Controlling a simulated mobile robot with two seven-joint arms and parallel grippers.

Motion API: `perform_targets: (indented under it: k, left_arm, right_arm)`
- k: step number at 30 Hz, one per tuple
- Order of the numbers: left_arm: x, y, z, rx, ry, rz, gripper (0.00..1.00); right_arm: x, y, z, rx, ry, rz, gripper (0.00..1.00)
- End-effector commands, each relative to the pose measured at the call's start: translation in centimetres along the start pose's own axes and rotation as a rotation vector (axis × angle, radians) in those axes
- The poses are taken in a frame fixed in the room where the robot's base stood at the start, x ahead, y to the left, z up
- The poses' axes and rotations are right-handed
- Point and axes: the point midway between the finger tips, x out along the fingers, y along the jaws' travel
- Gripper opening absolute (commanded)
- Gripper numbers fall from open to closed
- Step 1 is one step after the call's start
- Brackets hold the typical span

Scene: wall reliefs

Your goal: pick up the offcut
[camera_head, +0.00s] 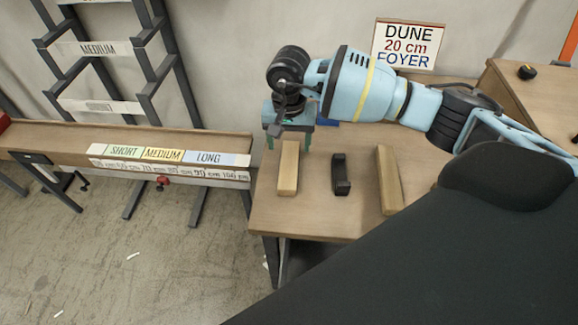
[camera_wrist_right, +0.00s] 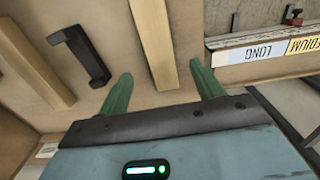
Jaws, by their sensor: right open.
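Two pale wooden pieces lie on the wooden table (camera_head: 310,222); I cannot tell by looks alone which is the offcut. The left piece (camera_head: 288,168) lies nearest my right gripper (camera_head: 289,146), which points down over its far end. In the right wrist view, this wooden piece (camera_wrist_right: 154,40) runs between the two green fingers of the open right gripper (camera_wrist_right: 163,88), with a gap on each side. The other wooden piece (camera_head: 388,180) lies further right; in the wrist view it (camera_wrist_right: 35,65) is at the left. My left gripper is not in view.
A black handle-like piece (camera_head: 341,174) lies between the wooden pieces. A ruled bench (camera_head: 60,143) marked SHORT, MEDIUM and LONG stands left of the table. A DUNE 20 cm FOYER sign (camera_head: 407,45) is behind, and a rack (camera_head: 100,48) stands at the back left.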

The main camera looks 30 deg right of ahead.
Motion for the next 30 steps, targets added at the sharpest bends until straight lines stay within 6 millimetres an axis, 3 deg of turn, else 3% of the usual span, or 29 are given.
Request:
perform_targets:
  k: [10, 21, 29, 30]
  left_arm:
    - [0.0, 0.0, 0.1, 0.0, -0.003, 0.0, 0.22]
    - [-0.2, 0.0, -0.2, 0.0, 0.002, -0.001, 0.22]
    - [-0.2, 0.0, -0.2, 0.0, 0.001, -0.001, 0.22]
    - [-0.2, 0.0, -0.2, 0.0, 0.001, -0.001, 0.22]
  right_arm:
    - [2.1, 0.0, 0.2, 0.0, -0.003, 0.001, 0.66]
    - [6.4, 0.1, 0.6, 0.001, -0.003, 0.0, 0.66]
    - [6.6, 0.1, 0.5, 0.001, -0.002, -0.001, 0.66]
    - [6.6, 0.1, 0.5, 0.001, -0.002, -0.001, 0.61]
